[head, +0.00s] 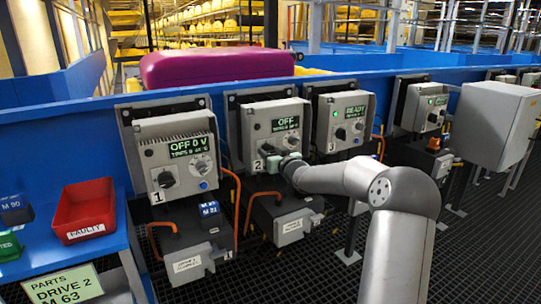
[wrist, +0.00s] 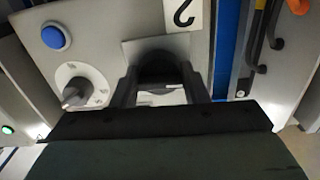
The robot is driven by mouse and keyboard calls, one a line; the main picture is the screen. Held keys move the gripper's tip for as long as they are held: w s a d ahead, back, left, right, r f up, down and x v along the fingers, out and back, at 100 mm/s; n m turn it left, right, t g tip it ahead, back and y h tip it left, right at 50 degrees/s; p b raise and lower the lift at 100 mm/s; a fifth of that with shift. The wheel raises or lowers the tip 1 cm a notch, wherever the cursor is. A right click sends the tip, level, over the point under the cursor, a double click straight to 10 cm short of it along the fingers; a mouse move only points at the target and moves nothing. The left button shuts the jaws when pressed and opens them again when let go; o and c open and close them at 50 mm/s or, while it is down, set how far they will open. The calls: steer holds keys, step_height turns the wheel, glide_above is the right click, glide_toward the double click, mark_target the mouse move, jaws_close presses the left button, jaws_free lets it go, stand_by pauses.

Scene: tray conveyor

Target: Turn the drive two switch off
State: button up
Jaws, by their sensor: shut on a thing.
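The drive two cabinet (head: 265,113) is a grey box with a number 2 label (head: 257,165) at its lower left. Its display (head: 285,124) reads OFF. In the wrist view my gripper (wrist: 162,92) is shut on a dark switch handle (wrist: 157,64) mounted on a grey plate, below the number 2 label (wrist: 182,13). The fingers hide much of the handle, so its exact angle cannot be told.
A grey dial (wrist: 82,90) and a blue button (wrist: 55,37) sit beside the gripper. Drive one (head: 170,130) stands left, reading OFF 0 V; drive three (head: 340,105) stands right, reading READY. A red tray (head: 84,213) and a magenta case (head: 215,70) are clear of the arm.

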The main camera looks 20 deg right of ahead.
steer(key=shift+n, duration=0.5)
steer(key=o, duration=1)
steer(key=s+p, duration=0.1)
steer(key=s, duration=0.4)
steer(key=s+d, duration=0.1)
steer(key=s, duration=0.5)
steer(key=s+p, duration=0.1)
steer(key=s, duration=0.5)
steer(key=shift+s+d+p, duration=0.2)
steer(key=shift+s+p, duration=0.05)
steer(key=shift+p, duration=0.05)
